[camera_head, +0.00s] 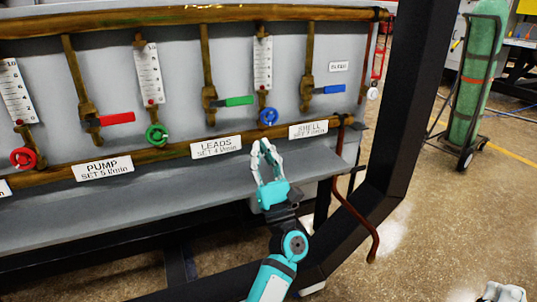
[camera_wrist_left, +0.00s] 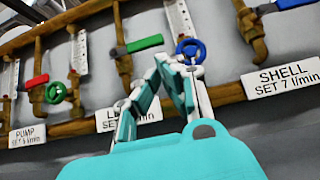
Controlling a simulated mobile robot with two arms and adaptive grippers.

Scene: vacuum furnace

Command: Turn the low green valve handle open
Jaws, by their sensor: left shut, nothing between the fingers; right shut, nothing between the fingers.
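The low green round valve handle (camera_head: 157,135) sits on the brass fitting below a white scale, near the PUMP label; in the left wrist view it shows at the left (camera_wrist_left: 55,92). A green lever handle (camera_head: 238,101) lies roughly level, higher and to its right; it also shows in the left wrist view (camera_wrist_left: 146,43). My left gripper (camera_head: 264,147) is shut and empty, right of the green round handle and in front of the panel's lower edge. Its fingertips (camera_wrist_left: 178,62) appear just below the blue round handle. My right gripper (camera_head: 502,292) is shut, partly cut off at the bottom right.
A blue round handle (camera_head: 268,117), a red round handle (camera_head: 23,158), a red lever (camera_head: 117,118) and a blue lever (camera_head: 329,89) are on the same panel. A thick black frame post (camera_head: 412,95) stands to the right. A green gas cylinder (camera_head: 478,75) stands on a cart beyond it.

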